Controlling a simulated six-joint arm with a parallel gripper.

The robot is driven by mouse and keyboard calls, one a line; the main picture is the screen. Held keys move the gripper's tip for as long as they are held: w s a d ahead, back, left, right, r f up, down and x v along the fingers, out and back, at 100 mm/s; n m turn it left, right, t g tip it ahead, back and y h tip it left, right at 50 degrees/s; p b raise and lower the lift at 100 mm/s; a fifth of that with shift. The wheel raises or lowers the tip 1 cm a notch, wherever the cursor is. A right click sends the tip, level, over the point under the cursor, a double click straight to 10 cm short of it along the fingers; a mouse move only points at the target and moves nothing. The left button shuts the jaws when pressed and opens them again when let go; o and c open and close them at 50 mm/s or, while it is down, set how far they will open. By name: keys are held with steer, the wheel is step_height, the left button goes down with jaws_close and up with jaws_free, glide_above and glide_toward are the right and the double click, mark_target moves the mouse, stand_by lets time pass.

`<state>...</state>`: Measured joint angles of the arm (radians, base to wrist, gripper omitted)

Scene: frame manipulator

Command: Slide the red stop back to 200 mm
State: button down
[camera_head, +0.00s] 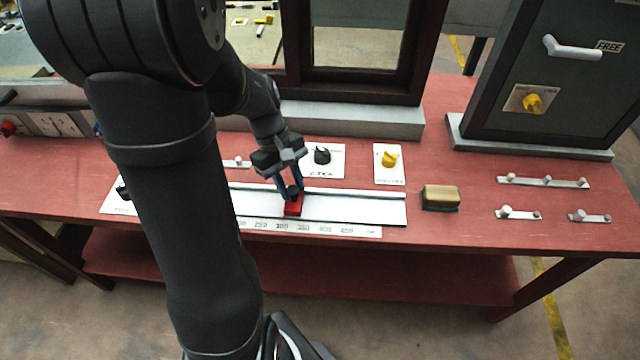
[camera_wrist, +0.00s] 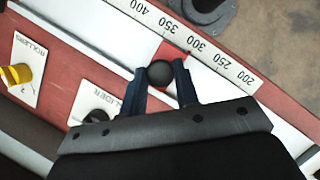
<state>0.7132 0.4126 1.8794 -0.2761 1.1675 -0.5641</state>
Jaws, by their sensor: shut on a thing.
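The red stop (camera_head: 293,208) sits on the white rail (camera_head: 350,208) on the red bench, beside the numbered scale (camera_head: 330,229). In the wrist view the red stop (camera_wrist: 173,50) lies between the 300 and 350 marks of the scale (camera_wrist: 225,62), whose numbers appear upside down. My gripper (camera_head: 289,187) reaches down over the stop. Its two blue fingers are shut on the stop's round black knob (camera_wrist: 160,73), one on each side. The fingers and my arm hide part of the stop and the 200 end of the scale in the head view.
Behind the rail are a black knob (camera_head: 322,155) and a yellow knob (camera_head: 389,158) on white plates. A tan and green block (camera_head: 440,197) lies right of the rail's end. Small metal pegs on strips (camera_head: 543,182) stand farther right. A dark window frame rises behind.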

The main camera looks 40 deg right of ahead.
steer(key=w+a, duration=0.7)
steer(key=shift+w+a, duration=0.3)
steer(key=shift+w, duration=0.05)
steer(key=c, duration=1.1)
jaws_free()
steer(key=shift+w+a, duration=0.1)
steer(key=shift+r, duration=0.1)
steer(key=v, duration=1.7)
steer(key=shift+r, duration=0.2)
steer(key=shift+f, duration=0.1)
